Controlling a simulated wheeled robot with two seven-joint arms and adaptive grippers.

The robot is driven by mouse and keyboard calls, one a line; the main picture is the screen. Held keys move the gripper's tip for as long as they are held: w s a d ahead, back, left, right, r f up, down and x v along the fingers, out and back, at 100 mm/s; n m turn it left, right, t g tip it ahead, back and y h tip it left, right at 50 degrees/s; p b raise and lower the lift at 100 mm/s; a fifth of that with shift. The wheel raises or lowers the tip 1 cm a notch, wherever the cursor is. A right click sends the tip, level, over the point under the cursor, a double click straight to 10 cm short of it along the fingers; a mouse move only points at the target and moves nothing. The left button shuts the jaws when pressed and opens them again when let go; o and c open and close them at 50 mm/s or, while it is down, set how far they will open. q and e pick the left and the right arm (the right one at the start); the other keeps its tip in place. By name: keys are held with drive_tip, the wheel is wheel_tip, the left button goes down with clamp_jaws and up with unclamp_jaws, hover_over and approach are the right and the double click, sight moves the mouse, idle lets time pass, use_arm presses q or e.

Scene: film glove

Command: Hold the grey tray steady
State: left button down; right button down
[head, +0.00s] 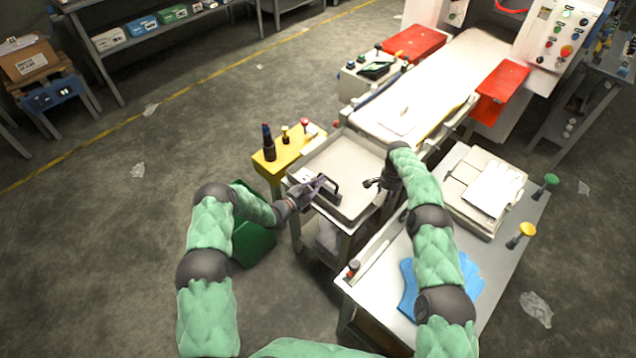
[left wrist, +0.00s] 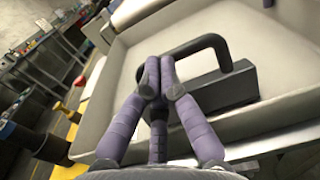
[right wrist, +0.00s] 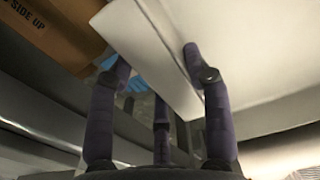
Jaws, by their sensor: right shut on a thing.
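The grey tray (head: 357,150) lies flat on a stand in the middle of the head view. My right gripper (head: 376,183) is shut on its right wall, a finger on each side; the tray wall (right wrist: 165,60) runs between the fingers in the right wrist view. A dark block with a black handle (head: 327,192) is inside the tray near its left side. My left gripper (head: 316,186) is at the handle's left end, fingertips close together in the left wrist view (left wrist: 158,75). Whether they pinch the handle (left wrist: 205,45) is hidden.
A yellow stand (head: 285,160) with a dark bottle is left of the tray. A white machine bed (head: 440,85) with red blocks is behind it. A steel table (head: 400,265) with blue gloves (head: 408,290) is at right. A green bin (head: 252,235) is on the floor.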

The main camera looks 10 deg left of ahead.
use_arm(q)
drive_tip(key=shift+s+a+n+t+y, duration=0.4)
drive_tip(key=shift+s+a, duration=1.3)
drive_tip(key=shift+s, duration=1.95)
drive_tip(key=shift+s+a+n+t+y, duration=0.1)
drive_tip(key=shift+s+a+n+y, duration=0.35)
drive_tip(key=shift+s+a, duration=2.25)
drive_tip(key=x, duration=0.4)
drive_tip(key=d+x, duration=0.1)
drive_tip(key=x, duration=0.3)
drive_tip(key=s+d+x, duration=0.1)
drive_tip(key=x, duration=0.4)
drive_tip(key=shift+s+d, duration=0.1)
drive_tip(key=shift+x, duration=1.15)
